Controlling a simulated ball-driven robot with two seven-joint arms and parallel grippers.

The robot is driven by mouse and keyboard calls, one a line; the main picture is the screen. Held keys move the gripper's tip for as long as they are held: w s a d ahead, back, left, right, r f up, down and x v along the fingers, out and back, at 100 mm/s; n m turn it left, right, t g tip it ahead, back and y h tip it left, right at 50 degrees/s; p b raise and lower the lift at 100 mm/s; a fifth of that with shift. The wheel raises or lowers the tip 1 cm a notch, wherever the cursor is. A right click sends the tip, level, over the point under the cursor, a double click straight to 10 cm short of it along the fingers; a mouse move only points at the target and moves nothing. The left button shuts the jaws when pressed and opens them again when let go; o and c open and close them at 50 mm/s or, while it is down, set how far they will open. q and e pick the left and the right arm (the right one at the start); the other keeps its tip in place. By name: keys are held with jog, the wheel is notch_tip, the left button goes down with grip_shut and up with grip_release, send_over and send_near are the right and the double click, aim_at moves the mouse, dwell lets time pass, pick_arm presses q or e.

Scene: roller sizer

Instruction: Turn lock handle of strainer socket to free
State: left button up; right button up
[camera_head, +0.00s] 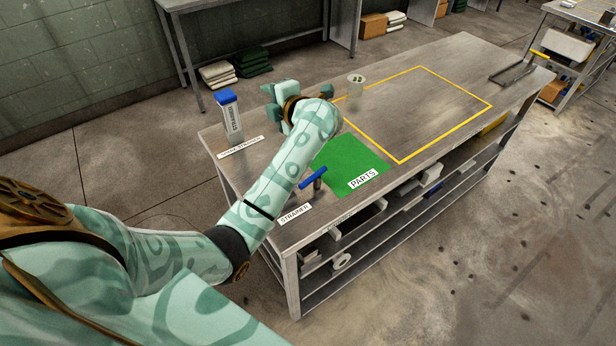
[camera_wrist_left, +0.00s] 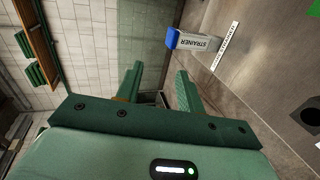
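A blue T-shaped handle (camera_head: 313,178) stands upright on a grey stem on the workbench, beside a label reading STRAINER (camera_head: 295,213). My left forearm passes close to its left in the head view. My left gripper (camera_head: 270,101) is above the bench's far left side, well apart from the handle. In the left wrist view its two green fingers (camera_wrist_left: 158,82) are spread with nothing between them. A grey box marked STRAINER with a blue top (camera_head: 229,118) stands at the bench's left end; it also shows in the wrist view (camera_wrist_left: 196,43). My right gripper is not in view.
A green PARTS mat (camera_head: 345,165) lies right of the handle. A pale cup (camera_head: 356,85) stands near the yellow-outlined area (camera_head: 420,110). A dark plate with a round hole (camera_wrist_left: 311,116) shows at the wrist view's right edge. The outlined area looks mostly clear.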

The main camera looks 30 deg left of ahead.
pick_arm(q)
jog(key=d+f+n+g+h, duration=0.2)
jog(key=d+f+g+h, duration=0.1)
jog(key=d+f+h, duration=0.35)
jog(key=g+h, duration=0.2)
jog(key=h, duration=0.3)
send_near(308, 181)
jog(key=f+b, duration=0.2)
jog(key=a+f+b, duration=0.1)
jog(key=f+b, duration=0.5)
jog(key=shift+w+a+f, duration=0.1)
jog(key=shift+a+f, duration=0.05)
jog(key=shift+a, duration=0.15)
grip_shut()
